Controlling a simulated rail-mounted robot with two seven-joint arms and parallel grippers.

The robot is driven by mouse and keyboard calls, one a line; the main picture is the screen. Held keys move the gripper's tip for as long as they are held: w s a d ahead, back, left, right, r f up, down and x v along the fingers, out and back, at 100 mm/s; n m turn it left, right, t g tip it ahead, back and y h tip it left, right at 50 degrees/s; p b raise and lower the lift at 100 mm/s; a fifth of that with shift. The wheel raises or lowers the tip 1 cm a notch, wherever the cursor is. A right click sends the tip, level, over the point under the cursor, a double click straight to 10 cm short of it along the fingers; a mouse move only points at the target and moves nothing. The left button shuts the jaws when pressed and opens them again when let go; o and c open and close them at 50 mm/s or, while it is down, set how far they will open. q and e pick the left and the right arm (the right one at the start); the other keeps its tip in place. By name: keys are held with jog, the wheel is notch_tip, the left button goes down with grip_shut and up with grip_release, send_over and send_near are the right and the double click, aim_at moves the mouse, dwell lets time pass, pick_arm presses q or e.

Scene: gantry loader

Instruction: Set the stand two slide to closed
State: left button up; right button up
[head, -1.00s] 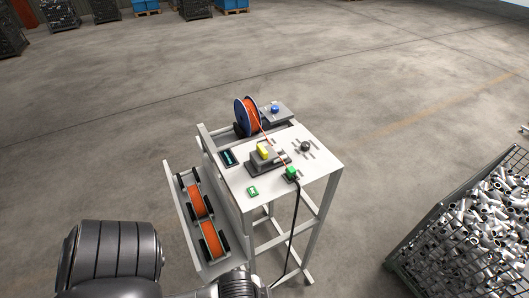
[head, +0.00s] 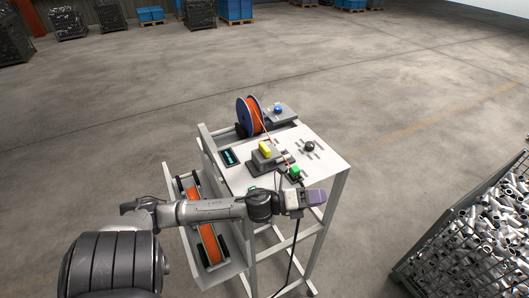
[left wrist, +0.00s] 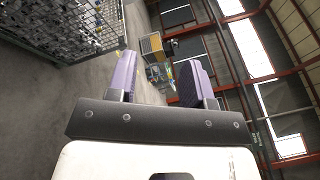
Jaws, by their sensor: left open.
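A white stand (head: 325,151) stands in the middle of the head view. On its top are a grey block with a yellow part (head: 265,149), a black knob (head: 309,146) among short grey slots, and a green part (head: 295,172). A blue knob (head: 278,109) sits on a grey plate behind. I cannot tell which of these is the stand two slide, or its position. My left gripper (head: 311,198), with purple fingers, is at the stand's near right edge, apart from the knobs. In the left wrist view it is open and empty (left wrist: 158,80). My right gripper is not in view.
A blue-rimmed orange reel (head: 249,117) stands at the stand's back left. More orange reels (head: 211,243) sit on a lower side rack. A small dark display (head: 230,157) is on the top. A wire crate of metal parts (head: 470,238) stands right. Open floor lies behind.

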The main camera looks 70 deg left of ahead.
pick_arm(q)
jog(key=w+a+r+m+g+h+b, duration=0.15)
jog(key=a+m+g+h, duration=0.35)
jog(key=m, duration=1)
notch_tip(320, 180, up, 12)
jog(key=r+m+g+y+b, duration=0.1)
jog(key=m+g+y+b, duration=0.4)
jog(key=m+g+y, duration=0.7)
send_over(265, 146)
jog(key=g+h, duration=0.2)
jog(key=h, duration=0.1)
jog(key=shift+n, duration=0.4)
notch_tip(265, 146, down, 14)
jog(key=p, duration=0.2)
jog(key=shift+r+p, duration=0.1)
jog(key=shift+p, duration=0.25)
jog(key=shift+c, duration=0.2)
grip_shut()
